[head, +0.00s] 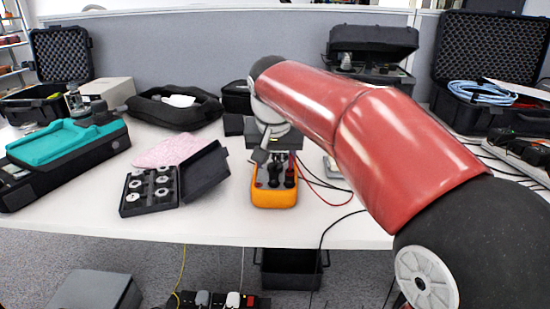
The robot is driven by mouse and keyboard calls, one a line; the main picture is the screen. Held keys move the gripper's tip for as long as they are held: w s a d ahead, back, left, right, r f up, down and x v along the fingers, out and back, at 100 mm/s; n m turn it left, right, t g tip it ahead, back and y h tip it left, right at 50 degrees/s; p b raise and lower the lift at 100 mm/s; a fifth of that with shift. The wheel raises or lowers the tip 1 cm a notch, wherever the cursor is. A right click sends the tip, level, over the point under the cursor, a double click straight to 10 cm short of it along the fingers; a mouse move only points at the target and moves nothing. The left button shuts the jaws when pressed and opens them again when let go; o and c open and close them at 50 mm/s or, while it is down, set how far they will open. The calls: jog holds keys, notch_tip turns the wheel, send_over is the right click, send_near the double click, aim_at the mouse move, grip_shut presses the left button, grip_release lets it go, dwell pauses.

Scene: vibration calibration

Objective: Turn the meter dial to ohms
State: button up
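An orange multimeter (274,198) lies on the white table near its front edge. My gripper (264,154) is over the far part of the meter, at the end of my red arm reaching in from the right. The gripper and wrist hide the meter's dial and display, so I cannot read the setting. One grey finger shows at the left; I cannot tell the gap between the fingers or whether they touch the dial.
A black case with metal weights (150,191) stands open left of the meter. Red and black leads (325,190) curve to the right. A teal-topped device (65,150) is at far left. Open black cases line the back. Bare table (225,222) shows left of the meter.

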jog(key=v, duration=0.8)
jog(key=shift+p, duration=0.45)
jog(key=shift+f, duration=0.1)
